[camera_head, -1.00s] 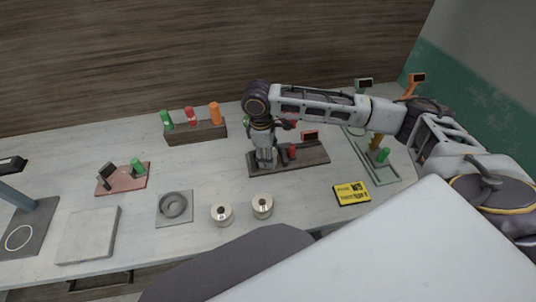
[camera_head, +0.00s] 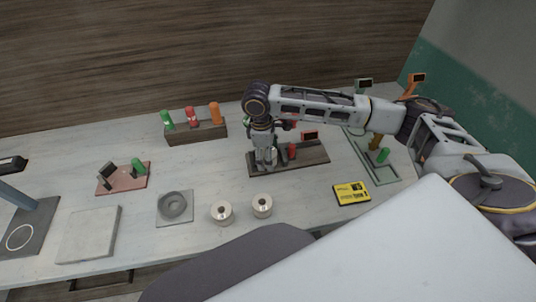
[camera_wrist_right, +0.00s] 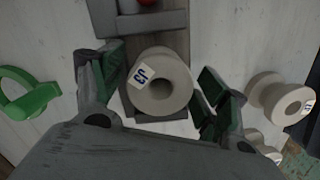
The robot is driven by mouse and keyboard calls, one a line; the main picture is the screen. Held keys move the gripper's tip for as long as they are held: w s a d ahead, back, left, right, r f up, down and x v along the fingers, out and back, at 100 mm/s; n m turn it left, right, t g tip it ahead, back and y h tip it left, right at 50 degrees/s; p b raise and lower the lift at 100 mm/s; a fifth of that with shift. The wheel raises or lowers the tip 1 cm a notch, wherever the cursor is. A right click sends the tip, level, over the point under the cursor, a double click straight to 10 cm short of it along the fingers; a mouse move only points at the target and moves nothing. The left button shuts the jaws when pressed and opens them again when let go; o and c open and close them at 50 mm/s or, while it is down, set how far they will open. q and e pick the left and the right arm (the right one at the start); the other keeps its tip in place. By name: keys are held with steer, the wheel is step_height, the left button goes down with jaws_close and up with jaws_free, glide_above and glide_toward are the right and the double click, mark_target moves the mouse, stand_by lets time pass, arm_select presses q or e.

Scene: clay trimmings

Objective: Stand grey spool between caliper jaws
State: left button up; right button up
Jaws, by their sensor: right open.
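The grey spool (camera_wrist_right: 160,82), with a white and blue label on its top, stands end-up on a dark wooden board (camera_head: 318,154). In the right wrist view it sits between the spread fingers of my right gripper (camera_wrist_right: 158,100), with gaps visible at both sides. In the head view my right gripper (camera_head: 266,160) points down at the board's left part and mostly hides the spool. The caliper fixture on this board shows a red part (camera_head: 292,151) and a small display (camera_head: 310,135). A grey bar (camera_wrist_right: 150,22) lies just beyond the spool; jaw contact is unclear. My left gripper is out of view.
Two pale spools (camera_head: 221,213) (camera_head: 262,205) stand near the front edge. A yellow-black box (camera_head: 351,193) lies right of them. A wooden rack (camera_head: 186,134) with coloured pieces is behind, a grey ring plate (camera_head: 174,207) to the left. The table between is clear.

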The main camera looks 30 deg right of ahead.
mark_target(264, 151)
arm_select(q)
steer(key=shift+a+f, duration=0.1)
arm_select(e)
steer(key=shift+r, duration=0.35)
steer(key=r, duration=0.6)
steer(key=w+a+r, duration=0.1)
steer(key=r, duration=0.3)
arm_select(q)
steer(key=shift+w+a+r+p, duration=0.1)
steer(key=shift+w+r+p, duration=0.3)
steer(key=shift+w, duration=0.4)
arm_select(e)
steer(key=shift+a+r, duration=0.1)
steer(key=shift+r, duration=0.6)
